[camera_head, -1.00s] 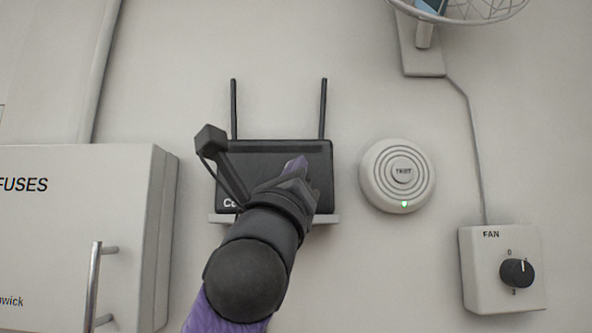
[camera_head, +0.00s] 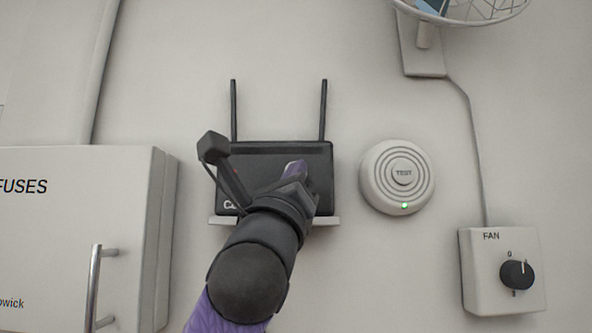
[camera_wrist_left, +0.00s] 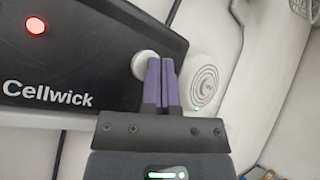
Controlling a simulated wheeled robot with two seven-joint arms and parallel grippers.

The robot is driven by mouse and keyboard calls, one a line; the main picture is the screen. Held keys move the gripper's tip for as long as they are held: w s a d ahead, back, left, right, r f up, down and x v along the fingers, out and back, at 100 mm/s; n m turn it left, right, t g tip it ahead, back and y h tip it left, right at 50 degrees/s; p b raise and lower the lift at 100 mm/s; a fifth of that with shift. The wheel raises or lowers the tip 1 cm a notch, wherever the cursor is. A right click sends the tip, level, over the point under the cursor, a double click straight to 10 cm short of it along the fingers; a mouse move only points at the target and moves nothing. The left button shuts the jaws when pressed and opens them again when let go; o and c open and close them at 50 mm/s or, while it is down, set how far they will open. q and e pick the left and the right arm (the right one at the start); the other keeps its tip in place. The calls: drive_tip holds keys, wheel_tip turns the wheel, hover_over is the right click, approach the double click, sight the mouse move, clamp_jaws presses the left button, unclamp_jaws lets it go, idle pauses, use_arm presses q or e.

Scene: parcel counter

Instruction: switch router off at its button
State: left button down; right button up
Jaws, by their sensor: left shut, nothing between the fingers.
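The black router (camera_head: 262,160) with two upright antennas sits on a small white wall shelf (camera_head: 222,219). In the left wrist view the router (camera_wrist_left: 90,60) reads "Cellwick" and a red light (camera_wrist_left: 36,26) is lit on its front. A round pale button (camera_wrist_left: 145,64) shows at the router's right end. My left gripper (camera_head: 296,168) is shut and empty, its purple fingertips in front of the router's right part. In the left wrist view the left gripper's fingertips (camera_wrist_left: 160,62) overlap the button's right edge; I cannot tell whether they touch it. The head view hides the button. My right gripper is not in view.
A round white detector (camera_head: 397,177) marked TEST, with a green light, is on the wall right of the router. A FAN dial box (camera_head: 480,270) is at lower right. A fuse box (camera_head: 60,220) with a handle stands out at left.

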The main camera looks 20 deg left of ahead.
use_arm(q)
drive_tip(key=shift+w, duration=0.1)
idle(0.3)
drive_tip(key=shift+s+d, duration=0.15)
drive_tip(key=shift+s, duration=0.4)
drive_tip(key=s, duration=0.2)
drive_tip(key=s+d+b, duration=0.1)
drive_tip(key=s+b, duration=0.1)
drive_tip(key=s, duration=0.1)
drive_tip(key=shift+s+d, duration=0.35)
idle(0.6)
